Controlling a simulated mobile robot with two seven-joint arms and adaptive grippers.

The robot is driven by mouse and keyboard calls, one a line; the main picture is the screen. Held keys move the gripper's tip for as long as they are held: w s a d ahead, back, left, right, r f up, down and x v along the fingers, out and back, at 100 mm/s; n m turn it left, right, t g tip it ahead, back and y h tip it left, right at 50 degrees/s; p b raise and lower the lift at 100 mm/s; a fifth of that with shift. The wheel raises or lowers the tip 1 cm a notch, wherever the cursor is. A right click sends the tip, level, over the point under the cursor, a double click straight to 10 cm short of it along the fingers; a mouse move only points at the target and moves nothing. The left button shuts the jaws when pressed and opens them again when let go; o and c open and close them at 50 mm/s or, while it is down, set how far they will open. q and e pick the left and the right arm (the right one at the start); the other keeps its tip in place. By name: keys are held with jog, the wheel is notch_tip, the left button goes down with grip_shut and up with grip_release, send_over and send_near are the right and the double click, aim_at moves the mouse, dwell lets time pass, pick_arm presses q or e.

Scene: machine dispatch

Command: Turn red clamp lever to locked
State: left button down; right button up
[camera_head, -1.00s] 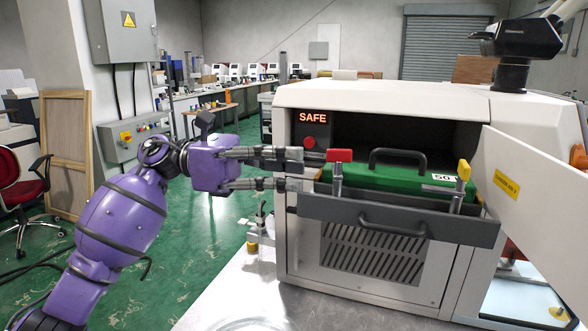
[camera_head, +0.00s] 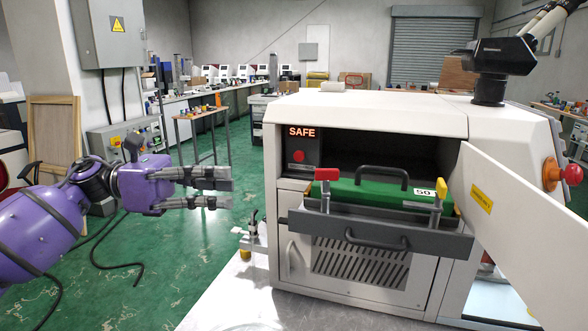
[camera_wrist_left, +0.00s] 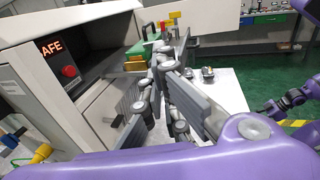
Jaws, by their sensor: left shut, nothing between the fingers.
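The red clamp lever (camera_head: 326,174) stands on a metal post at the left front of the machine's drawer. Its red handle lies crosswise on top of the post. A second clamp with a yellow handle (camera_head: 441,189) stands at the drawer's right end. A green block (camera_head: 375,194) with a black handle lies between them. My left gripper (camera_head: 222,190) is left of the machine, well apart from the red lever, shut and empty. It also shows in the left wrist view (camera_wrist_left: 172,80).
The drawer front (camera_head: 380,232) has a dark handle and sticks out of the machine. A lit SAFE sign (camera_head: 301,132) is above a red button (camera_head: 299,156). An open white door panel (camera_head: 510,215) hangs at the right. A red knob (camera_head: 572,174) is on the side.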

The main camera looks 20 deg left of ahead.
aim_at(321, 186)
pick_arm(q)
jog(key=p+x, duration=0.1)
jog(key=x, duration=0.3)
jog(key=p+x, duration=0.1)
jog(key=x, duration=0.4)
jog(key=w+p+x, duration=0.1)
jog(key=x, duration=0.3)
jog(key=shift+w+d+r+p, duration=0.1)
jog(key=shift+d+r+p, duration=0.05)
jog(key=shift+r+p, duration=0.25)
jog(key=shift+w+d+f, duration=0.1)
jog(key=shift+d+f, duration=0.05)
jog(key=shift+d, duration=0.25)
pick_arm(e)
jog(key=r, duration=0.3)
jog(key=shift+w+d, duration=0.15)
jog(key=shift+w, duration=0.2)
jog(key=shift+w+r, duration=0.1)
jog(key=shift+w, duration=0.05)
